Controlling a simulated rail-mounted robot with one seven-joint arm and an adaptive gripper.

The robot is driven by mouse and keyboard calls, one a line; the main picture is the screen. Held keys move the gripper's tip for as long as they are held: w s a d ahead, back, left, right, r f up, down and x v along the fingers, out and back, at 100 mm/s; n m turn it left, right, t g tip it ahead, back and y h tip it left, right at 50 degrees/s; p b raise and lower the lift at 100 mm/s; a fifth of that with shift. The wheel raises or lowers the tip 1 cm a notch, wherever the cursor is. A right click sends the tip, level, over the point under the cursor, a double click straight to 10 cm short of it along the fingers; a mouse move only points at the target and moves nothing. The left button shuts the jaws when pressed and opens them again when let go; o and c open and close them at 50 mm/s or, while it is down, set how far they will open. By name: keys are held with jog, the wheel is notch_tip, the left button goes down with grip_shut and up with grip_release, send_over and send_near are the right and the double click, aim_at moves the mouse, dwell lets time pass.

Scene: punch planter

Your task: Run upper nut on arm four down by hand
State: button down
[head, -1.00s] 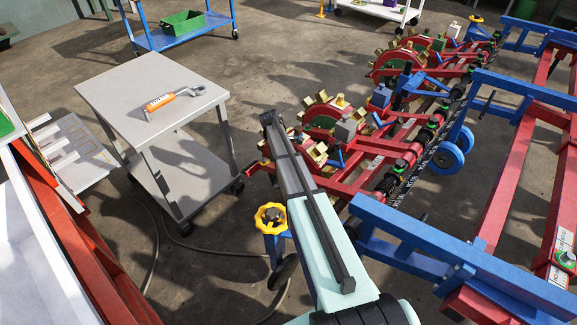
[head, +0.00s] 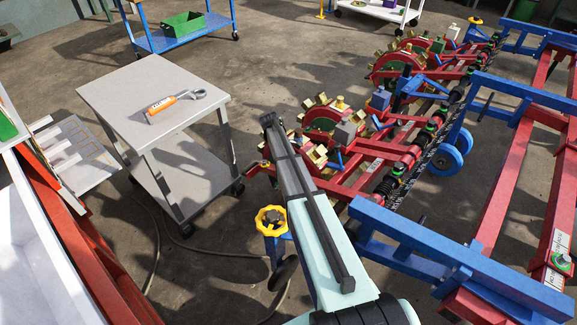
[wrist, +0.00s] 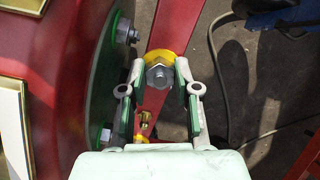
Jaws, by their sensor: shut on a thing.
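In the wrist view a grey hex nut (wrist: 159,76) sits on a stud, over a yellow round piece (wrist: 158,58) on a red arm bar (wrist: 178,30). My gripper (wrist: 159,70) has one finger on each side of this nut and is shut on it. Whether it is the upper nut of arm four cannot be told from the picture. In the head view my arm reaches to the red planter row units (head: 322,125), and it hides my fingertips and the nut.
A red wheel with a green bolted hub (wrist: 106,75) stands close left of my gripper in the wrist view. A grey cart (head: 125,85) holds an orange-handled wrench (head: 163,105). A yellow handwheel (head: 271,219) stands beside my arm. Blue beams (head: 440,245) lie right.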

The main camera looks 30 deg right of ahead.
jog(key=m+p, duration=0.3)
jog(key=m, duration=0.2)
jog(key=m+p, duration=0.2)
jog(key=m, duration=0.4)
jog(key=shift+a+y, duration=0.15)
jog(key=shift+y, duration=0.25)
jog(key=shift+f, duration=0.1)
jog(key=c, duration=0.8)
grip_release()
jog(key=shift+c, duration=0.2)
jog(key=v, duration=1.2)
jog(key=shift+w, duration=0.1)
